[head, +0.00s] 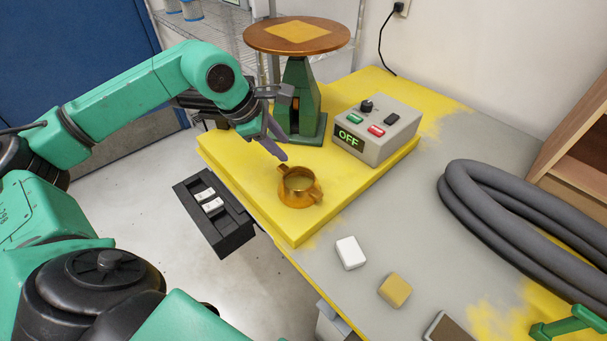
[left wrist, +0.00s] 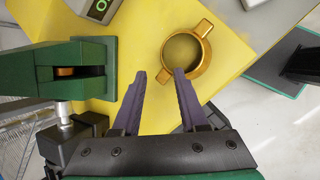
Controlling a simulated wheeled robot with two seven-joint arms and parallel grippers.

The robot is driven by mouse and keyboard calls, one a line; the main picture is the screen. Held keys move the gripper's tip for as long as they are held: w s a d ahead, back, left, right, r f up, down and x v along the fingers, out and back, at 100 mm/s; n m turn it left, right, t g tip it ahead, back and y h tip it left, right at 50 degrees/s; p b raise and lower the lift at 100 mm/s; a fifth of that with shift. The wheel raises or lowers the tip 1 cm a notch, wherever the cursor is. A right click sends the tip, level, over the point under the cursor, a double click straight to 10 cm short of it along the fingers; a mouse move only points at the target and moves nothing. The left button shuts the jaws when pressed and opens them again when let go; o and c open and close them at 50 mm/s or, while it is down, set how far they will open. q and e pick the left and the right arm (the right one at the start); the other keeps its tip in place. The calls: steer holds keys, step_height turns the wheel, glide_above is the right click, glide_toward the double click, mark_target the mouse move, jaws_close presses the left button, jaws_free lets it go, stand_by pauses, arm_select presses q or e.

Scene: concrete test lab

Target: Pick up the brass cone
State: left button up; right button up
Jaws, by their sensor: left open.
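The brass cone (head: 299,190) stands on the yellow board in the head view, wide base down. It is a short, flared, hollow piece with an open top and two small lugs. In the left wrist view the cone (left wrist: 204,58) lies just beyond the right-hand fingertip, off to the right of the gap between the fingers. My left gripper (head: 279,150) has purple fingers, is open and empty, and hangs above and behind the cone to the left. Its fingers (left wrist: 160,75) are spread apart. I do not see my right gripper.
A green stand with a round copper plate (head: 297,35) rises close to my left gripper. A grey control box (head: 378,130) reading OFF stands on the yellow board (head: 318,226). White (head: 350,253) and tan (head: 395,290) blocks lie nearer. A thick grey hose (head: 520,232) lies at right.

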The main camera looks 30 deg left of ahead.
mark_target(299, 167)
arm_select(q)
steer(key=p+x, duration=0.2)
steer(key=x, duration=0.3)
steer(key=p+x, duration=0.2)
steer(key=x, duration=0.3)
steer(key=shift+s+f, duration=0.1)
steer(key=shift+f, duration=0.5)
jaws_close()
arm_select(e)
steer(key=r, duration=0.2)
steer(key=s+r, duration=0.1)
steer(key=r, duration=0.1)
steer(key=shift+s+r, duration=0.15)
steer(key=shift+r, duration=0.1)
arm_select(q)
steer(key=shift+r, duration=0.1)
